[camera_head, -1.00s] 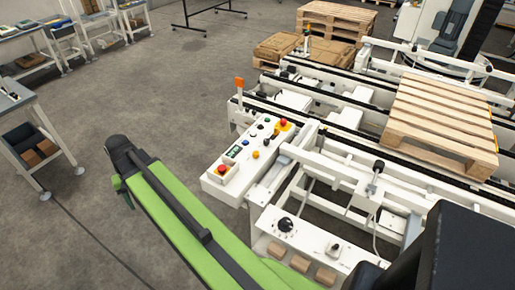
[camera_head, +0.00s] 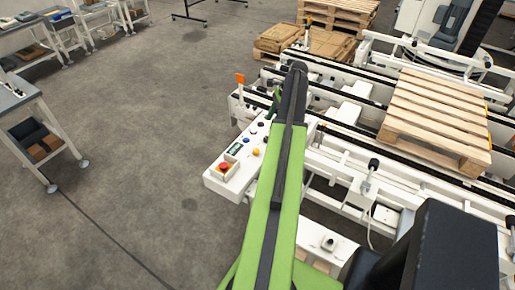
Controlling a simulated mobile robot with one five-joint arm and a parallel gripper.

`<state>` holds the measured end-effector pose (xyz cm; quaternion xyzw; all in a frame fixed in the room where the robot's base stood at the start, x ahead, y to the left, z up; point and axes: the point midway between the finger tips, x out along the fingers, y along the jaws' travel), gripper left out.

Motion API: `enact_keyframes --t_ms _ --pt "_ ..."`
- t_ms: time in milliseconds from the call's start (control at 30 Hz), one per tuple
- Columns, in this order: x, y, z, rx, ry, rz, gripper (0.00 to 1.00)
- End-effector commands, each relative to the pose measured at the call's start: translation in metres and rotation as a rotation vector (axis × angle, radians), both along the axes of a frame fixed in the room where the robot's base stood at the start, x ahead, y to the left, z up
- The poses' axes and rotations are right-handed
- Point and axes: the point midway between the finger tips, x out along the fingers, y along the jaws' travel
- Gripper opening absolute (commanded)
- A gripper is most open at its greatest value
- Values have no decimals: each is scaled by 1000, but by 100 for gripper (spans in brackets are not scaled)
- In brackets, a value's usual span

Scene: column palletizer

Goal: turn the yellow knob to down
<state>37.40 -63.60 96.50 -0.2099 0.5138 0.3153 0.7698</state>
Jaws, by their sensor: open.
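The yellow knob (camera_head: 256,152) is a small round yellow-orange control on the white control panel (camera_head: 214,183), just left of my green arm. It is too small to tell which way it points. My arm reaches up across the panel, and its dark end stands over the panel's far part. A green part of my arm shows just left of that end. The arm also covers the right part of the panel.
A red emergency button (camera_head: 224,167) sits at the panel's near end. Blue and black controls lie beside the knob. An orange lamp (camera_head: 240,79) stands behind the panel. A wooden pallet (camera_head: 437,115) rests on the conveyor at right.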

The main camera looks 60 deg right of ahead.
Motion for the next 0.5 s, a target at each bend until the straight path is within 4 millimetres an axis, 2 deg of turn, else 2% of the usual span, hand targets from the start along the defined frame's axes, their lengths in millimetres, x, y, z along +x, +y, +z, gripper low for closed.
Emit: enact_keyframes --t_ms 167,500 --pt "5 6 -26 -1 0 2 50" --pt "24 25 -95 -2 0 3 50"
